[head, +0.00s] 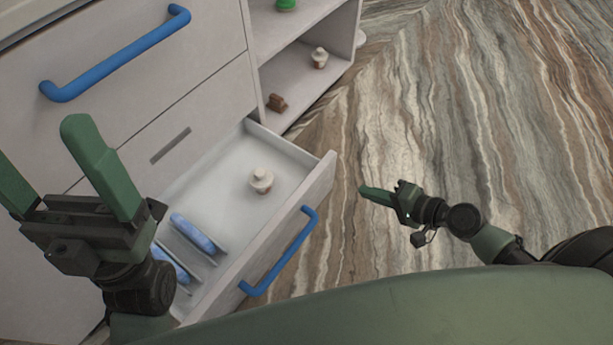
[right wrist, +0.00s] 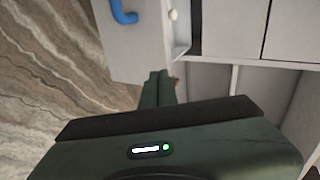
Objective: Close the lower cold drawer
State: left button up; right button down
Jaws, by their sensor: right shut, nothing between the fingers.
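The lower cold drawer (head: 321,185) is pulled open from the white cabinet, with a blue bar handle (head: 280,252) on its front. Inside are a small white lidded jar (head: 261,181) and blue items (head: 197,233) in clear holders. My right gripper (head: 364,191) is shut and empty, to the right of the drawer front and apart from it. In the right wrist view its fingers (right wrist: 159,78) point toward the drawer front (right wrist: 133,50). My left gripper (head: 38,140) is open and empty, in front of the cabinet at the left; one finger is partly cut off by the frame.
The upper drawer (head: 190,45) with a blue handle (head: 115,67) is shut. Beside it an open shelf (head: 300,90) holds a brown block (head: 277,103), a small jar (head: 319,58) and a green item (head: 286,4). The marbled floor (head: 450,110) at right is clear.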

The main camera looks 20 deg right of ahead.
jog(key=b, duration=0.2)
send_near(317, 180)
jog(key=shift+g, duration=0.4)
jog(key=x, duration=0.5)
jog(key=shift+w+d+f, duration=0.1)
jog(key=shift+w+d, duration=0.05)
jog(key=shift+w+a, duration=0.4)
jog(key=shift+w, duration=0.1)
jog(key=shift+a, duration=0.1)
